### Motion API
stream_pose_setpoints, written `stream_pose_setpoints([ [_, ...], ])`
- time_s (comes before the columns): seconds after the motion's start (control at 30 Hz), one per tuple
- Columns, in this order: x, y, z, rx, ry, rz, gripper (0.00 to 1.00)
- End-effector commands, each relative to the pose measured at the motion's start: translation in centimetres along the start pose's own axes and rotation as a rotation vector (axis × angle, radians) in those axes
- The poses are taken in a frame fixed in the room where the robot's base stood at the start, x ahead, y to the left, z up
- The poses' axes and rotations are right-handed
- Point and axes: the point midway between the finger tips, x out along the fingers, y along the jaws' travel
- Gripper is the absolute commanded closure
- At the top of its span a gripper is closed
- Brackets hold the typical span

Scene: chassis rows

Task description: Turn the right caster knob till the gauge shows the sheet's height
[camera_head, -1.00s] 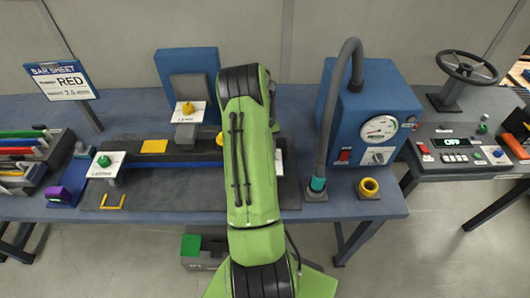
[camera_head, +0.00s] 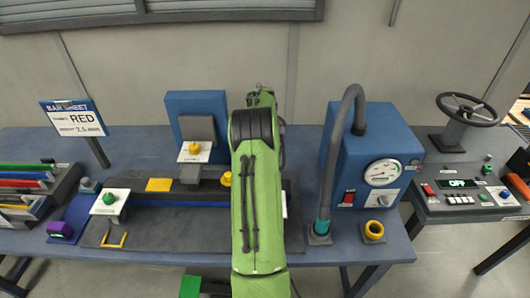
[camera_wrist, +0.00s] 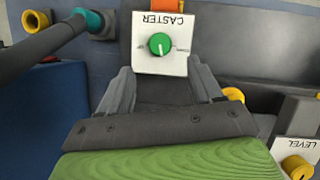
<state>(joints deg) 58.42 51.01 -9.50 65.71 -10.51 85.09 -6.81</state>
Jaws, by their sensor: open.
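The right caster knob (camera_wrist: 162,44) is green with a pale pointer mark, on a white plate (camera_wrist: 176,66) lettered CASTER, upside down in the wrist view. My gripper (camera_wrist: 164,76) is open, its two fingers apart and either side of the plate's lower edge; the knob lies beyond the tips, between their lines. In the head view my arm hides this knob.
A grey hose (camera_head: 328,180) with a teal end stands right of my arm, beside a yellow ring (camera_head: 374,230). The left caster knob (camera_head: 109,198) is at the bench's left. A yellow level knob (camera_wrist: 297,167) shows at the wrist view's lower right. Coloured bars (camera_head: 25,182) lie far left.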

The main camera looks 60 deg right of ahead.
Motion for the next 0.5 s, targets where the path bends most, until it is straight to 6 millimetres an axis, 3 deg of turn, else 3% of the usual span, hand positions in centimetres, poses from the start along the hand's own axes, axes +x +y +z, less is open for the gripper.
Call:
stream_pose_setpoints([
  [0.03, -1.7, 0.0, 0.0, 0.000, 0.005, 0.001, 0.35],
  [0.2, -5.5, 0.0, 0.0, 0.000, 0.002, 0.000, 0.35],
  [0.33, -6.8, 0.0, 0.0, 0.000, 0.001, 0.000, 0.35],
  [0.5, -7.0, 0.0, 0.0, 0.000, -0.001, -0.001, 0.35],
])
